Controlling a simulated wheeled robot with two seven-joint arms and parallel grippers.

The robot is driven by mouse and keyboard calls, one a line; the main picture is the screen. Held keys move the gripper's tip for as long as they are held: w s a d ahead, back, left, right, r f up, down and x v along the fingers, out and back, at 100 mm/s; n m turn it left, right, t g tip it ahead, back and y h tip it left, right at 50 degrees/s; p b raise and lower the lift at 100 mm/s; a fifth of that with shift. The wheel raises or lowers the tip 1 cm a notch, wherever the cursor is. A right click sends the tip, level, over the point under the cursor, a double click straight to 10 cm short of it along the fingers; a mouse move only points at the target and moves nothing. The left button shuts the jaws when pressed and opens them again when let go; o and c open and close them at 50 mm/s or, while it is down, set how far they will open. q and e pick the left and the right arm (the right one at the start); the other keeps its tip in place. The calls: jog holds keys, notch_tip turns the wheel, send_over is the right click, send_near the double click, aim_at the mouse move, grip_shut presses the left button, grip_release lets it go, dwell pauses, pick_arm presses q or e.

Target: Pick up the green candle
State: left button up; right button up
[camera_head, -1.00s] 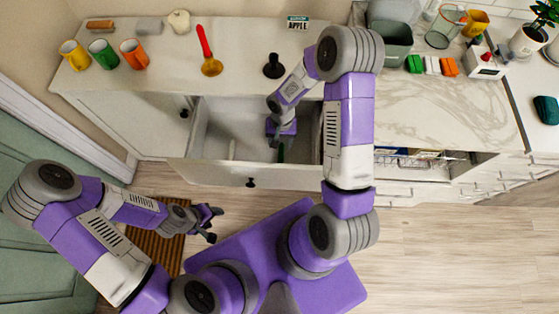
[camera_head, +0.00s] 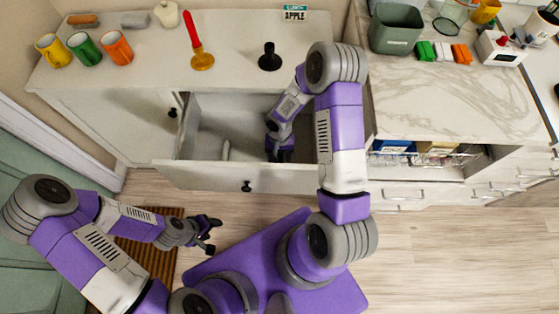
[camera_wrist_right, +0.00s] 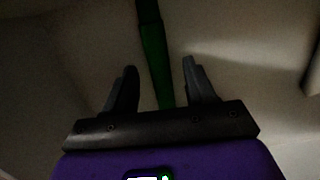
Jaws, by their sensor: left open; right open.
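The green candle (camera_wrist_right: 155,55) lies in the drawer and shows in the right wrist view as a dark green stick running up from between my fingers. In the head view the candle is hidden behind my right arm. My right gripper (camera_wrist_right: 160,85) is open inside the drawer, its two fingers on either side of the candle's near end. I cannot tell whether they touch it. It also shows in the head view (camera_head: 279,158). My left gripper (camera_head: 212,234) is open and empty, out over the floor in front of the cabinet.
The open drawer (camera_head: 240,180) surrounds my right gripper; a pale object (camera_head: 226,150) lies in it. On the cabinet top stand a red candle in a gold holder (camera_head: 202,60), a black candle holder (camera_head: 270,60) and several mugs. A grey bin (camera_head: 396,30) stands on the right counter.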

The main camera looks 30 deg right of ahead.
jog(key=shift+f, duration=0.3)
grip_shut()
dwell(0.7)
